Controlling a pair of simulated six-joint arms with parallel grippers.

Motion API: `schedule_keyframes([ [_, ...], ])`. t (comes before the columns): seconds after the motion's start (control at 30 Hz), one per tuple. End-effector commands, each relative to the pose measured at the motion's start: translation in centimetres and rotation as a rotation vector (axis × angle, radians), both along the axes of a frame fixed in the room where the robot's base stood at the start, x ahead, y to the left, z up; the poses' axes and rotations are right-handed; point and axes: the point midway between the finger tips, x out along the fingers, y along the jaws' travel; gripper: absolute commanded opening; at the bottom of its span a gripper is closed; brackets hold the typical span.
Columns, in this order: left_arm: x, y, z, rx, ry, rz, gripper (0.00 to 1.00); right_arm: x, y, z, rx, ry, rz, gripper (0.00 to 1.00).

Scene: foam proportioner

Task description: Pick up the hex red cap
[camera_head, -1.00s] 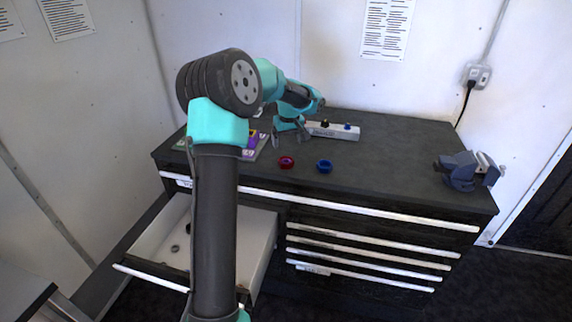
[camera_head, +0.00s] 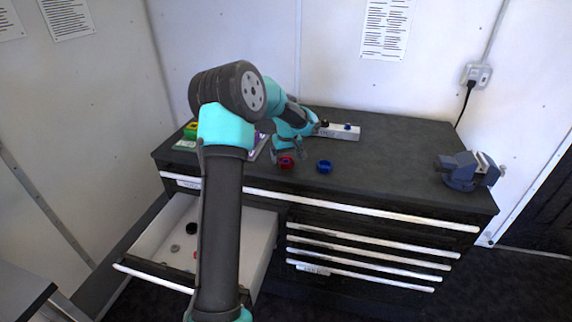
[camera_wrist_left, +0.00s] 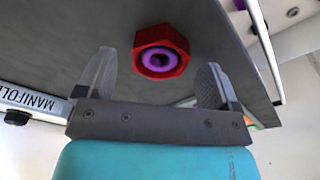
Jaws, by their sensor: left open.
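The hex red cap (camera_head: 286,162) sits on the dark workbench top, left of a blue cap (camera_head: 325,166). In the left wrist view the red cap (camera_wrist_left: 161,51) shows a hexagonal outline with a purple ring and dark hole in its middle. My left gripper (camera_head: 288,155) is open right at the red cap. In the wrist view its two fingers (camera_wrist_left: 158,82) stand apart on either side, with the cap between and just beyond their tips; no contact is visible. My right gripper is not in view.
A blue vise (camera_head: 466,170) stands at the bench's right end. An open drawer (camera_head: 262,235) at lower left holds small parts. The bench between blue cap and vise is clear.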

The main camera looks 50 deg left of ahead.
Motion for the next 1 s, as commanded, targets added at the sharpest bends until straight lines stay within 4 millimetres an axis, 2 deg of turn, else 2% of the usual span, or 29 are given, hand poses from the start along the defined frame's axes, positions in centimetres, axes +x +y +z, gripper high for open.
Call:
schedule_keyframes([
  [0.17,0.09,0.12,-1.29,0.0,-0.001,0.0,0.87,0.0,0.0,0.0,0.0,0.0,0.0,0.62],
  [0.63,0.09,0.12,-1.29,0.0,-0.001,0.0,0.86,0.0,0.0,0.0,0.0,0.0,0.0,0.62],
  [1.0,0.08,0.12,-1.28,0.0,-0.001,0.0,0.51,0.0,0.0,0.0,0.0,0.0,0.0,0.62],
])
